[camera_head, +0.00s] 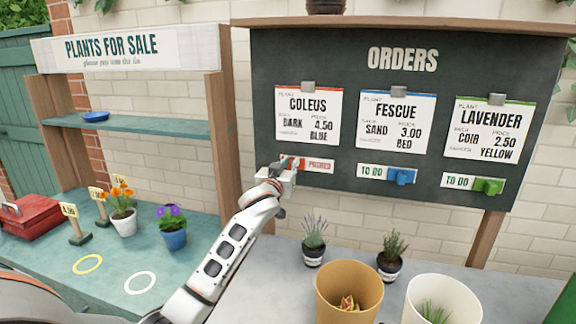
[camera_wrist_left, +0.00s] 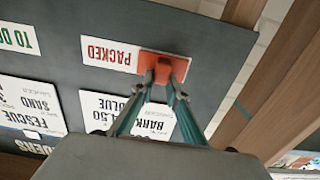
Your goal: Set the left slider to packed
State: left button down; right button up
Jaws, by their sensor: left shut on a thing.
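The left slider is under the Coleus order card on the orders board (camera_head: 352,170). Its orange-red knob (camera_head: 292,162) sits at the left end of its strip, and the red word PACKED (camera_head: 319,165) shows to its right. My left gripper (camera_head: 284,174) is at the knob in the head view, hiding part of it. In the left wrist view, my left gripper's fingers (camera_wrist_left: 166,84) are shut on the orange knob (camera_wrist_left: 162,65), with the upside-down PACKED label (camera_wrist_left: 109,53) beside it. My right gripper is not in view.
The blue slider (camera_head: 400,176) and green slider (camera_head: 488,186) sit right of their TO DO labels. Below the board stand a tan pot (camera_head: 348,298), a white pot (camera_head: 441,296) and small potted plants. A sale shelf (camera_head: 130,127) stands left.

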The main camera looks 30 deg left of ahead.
pick_arm(q)
jog(key=shift+a, duration=0.2)
jog(key=c, duration=2)
grip_release()
jog(key=shift+o, duration=0.2)
jog(key=shift+s+a, duration=0.1)
jog(key=shift+d, duration=0.2)
jog(key=v, duration=1.2)
